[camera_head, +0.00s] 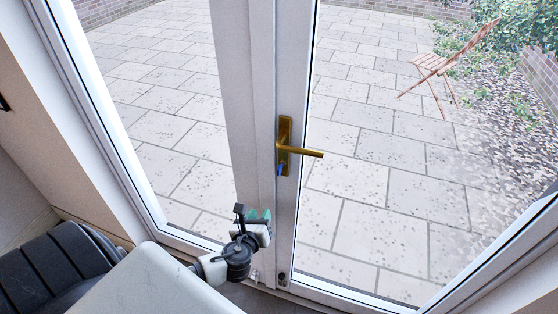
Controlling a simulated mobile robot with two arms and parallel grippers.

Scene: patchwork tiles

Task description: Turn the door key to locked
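The white-framed glass door (287,215) stands in front of me and looks shut. Its brass handle (303,151) sticks out to the right from a brass plate. A small blue key (281,169) sits low on that plate, under the handle. I cannot make out which way it is turned. My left gripper (258,216) is below and to the left of the key, apart from it, in front of the door frame. Its fingers are small and partly hidden, so I cannot tell if they are open. My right gripper is not in view.
Glass panes stand on both sides of the door's middle frame. Beyond the glass lie a paved patio (365,165), a wooden folding chair (445,62) and green bushes (520,25). A white sloping wall edge (75,130) runs along the left.

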